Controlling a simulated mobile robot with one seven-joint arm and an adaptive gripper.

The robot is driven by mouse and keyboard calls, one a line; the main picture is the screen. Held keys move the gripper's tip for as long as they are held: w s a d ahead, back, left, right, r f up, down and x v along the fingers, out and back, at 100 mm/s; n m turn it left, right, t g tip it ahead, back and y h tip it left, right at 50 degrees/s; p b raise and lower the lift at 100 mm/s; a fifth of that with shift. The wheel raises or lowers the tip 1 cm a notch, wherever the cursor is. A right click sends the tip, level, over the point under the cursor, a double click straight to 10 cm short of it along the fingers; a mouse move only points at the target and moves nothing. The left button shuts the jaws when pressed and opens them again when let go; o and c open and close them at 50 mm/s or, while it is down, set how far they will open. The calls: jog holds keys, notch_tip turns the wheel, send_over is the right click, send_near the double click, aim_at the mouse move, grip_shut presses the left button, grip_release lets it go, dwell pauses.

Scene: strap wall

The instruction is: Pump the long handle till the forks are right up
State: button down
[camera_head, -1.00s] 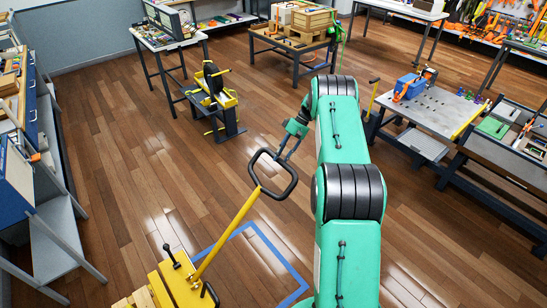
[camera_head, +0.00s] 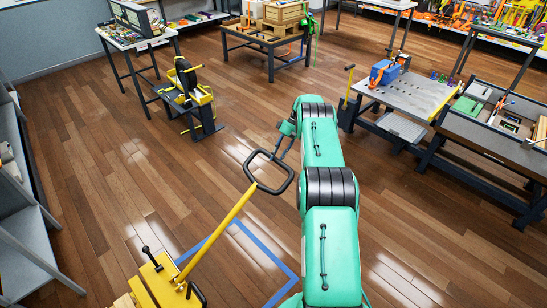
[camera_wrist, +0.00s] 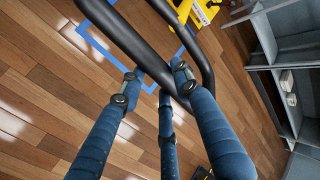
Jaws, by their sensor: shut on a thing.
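The long yellow handle (camera_head: 222,232) leans up to the right from a yellow truck (camera_head: 165,288) at the bottom left of the head view. It ends in a black loop grip (camera_head: 259,183). My gripper (camera_head: 280,150) is at the loop's far upper bar, beyond the handle. In the wrist view my blue fingers (camera_wrist: 155,75) are shut around a black bar of the loop (camera_wrist: 125,42), with fingertips touching it. The forks are not clearly in view, so their height cannot be told.
Blue tape (camera_head: 262,243) marks the floor around the truck. Open wooden floor (camera_head: 115,165) lies beyond and left. A black and yellow machine (camera_head: 190,95) stands at the back. A grey workbench (camera_head: 410,95) is at the right, and a grey shelf (camera_head: 25,245) at the left edge.

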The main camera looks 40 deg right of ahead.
jog(key=shift+s+d+f, duration=0.1)
jog(key=shift+s+f, duration=0.05)
jog(key=shift+f, duration=0.45)
jog(key=shift+s+d+f, duration=0.1)
jog(key=shift+f, duration=0.5)
jog(key=c, duration=1.3)
grip_release()
jog(key=shift+f, duration=0.15)
jog(key=shift+c, duration=0.2)
jog(key=shift+o, duration=0.4)
jog(key=shift+w+d, duration=0.1)
jog(key=shift+d, duration=0.05)
jog(key=shift+w+d+r, duration=0.1)
jog(key=shift+w+r, duration=0.05)
jog(key=shift+r, duration=0.5)
jog(key=shift+d+r, duration=0.1)
jog(key=v, duration=1.2)
